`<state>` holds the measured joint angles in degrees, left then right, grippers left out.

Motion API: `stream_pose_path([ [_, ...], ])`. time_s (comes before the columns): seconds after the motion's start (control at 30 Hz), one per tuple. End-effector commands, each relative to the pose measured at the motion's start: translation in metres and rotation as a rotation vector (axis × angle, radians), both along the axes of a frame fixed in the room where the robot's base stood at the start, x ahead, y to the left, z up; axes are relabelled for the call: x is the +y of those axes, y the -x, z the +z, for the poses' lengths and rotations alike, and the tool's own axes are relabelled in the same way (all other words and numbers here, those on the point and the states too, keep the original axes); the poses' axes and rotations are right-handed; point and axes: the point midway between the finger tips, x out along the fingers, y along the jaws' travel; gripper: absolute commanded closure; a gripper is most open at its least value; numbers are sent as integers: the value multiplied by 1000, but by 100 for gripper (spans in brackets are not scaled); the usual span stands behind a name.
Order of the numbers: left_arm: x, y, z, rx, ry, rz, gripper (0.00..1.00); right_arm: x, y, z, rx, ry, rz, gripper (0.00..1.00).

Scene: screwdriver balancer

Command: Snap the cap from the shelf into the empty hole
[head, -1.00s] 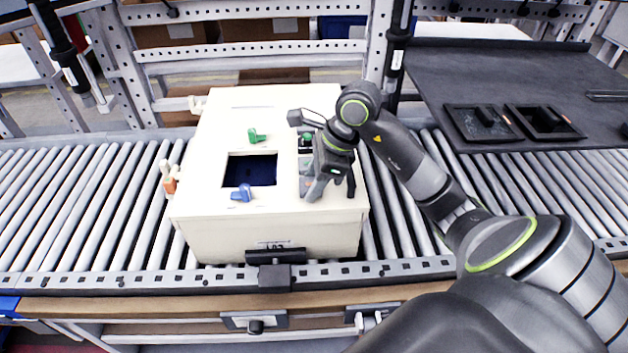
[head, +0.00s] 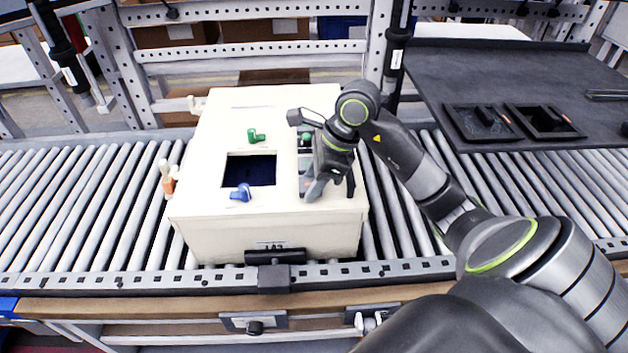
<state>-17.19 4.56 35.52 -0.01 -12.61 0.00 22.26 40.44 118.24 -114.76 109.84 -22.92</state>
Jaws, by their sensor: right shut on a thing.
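A cream box (head: 215,205) stands on the roller conveyor, with a dark square opening (head: 250,171) in its top. A green fitting (head: 256,136) sits behind the opening and a blue fitting (head: 241,193) at its front edge. My right gripper (head: 331,190) points down over a panel strip (head: 304,160) on the right of the box top, fingers at the surface. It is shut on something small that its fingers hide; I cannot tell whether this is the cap. The empty hole is not discernible, likely behind the gripper. My left gripper is not in view.
The shelf (head: 430,75) at the back right holds two black trays (head: 480,122) with dark pieces in them. A black clamp (head: 275,256) sits at the box's front. Rollers (head: 90,200) left of the box are clear. Orange and white parts (head: 168,180) stick out from the box's left side.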

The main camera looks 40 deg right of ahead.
Motion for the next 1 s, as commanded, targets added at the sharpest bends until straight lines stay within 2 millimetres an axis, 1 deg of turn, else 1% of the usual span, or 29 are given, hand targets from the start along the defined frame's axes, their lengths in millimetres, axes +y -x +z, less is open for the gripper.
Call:
stream_pose_path([
  [0.03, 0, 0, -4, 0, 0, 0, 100, 0, 5, -11, 27, -6, 2, 87],
  [1.0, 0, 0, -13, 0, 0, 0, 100, 0, 5, -15, 29, -6, 3, 87],
])
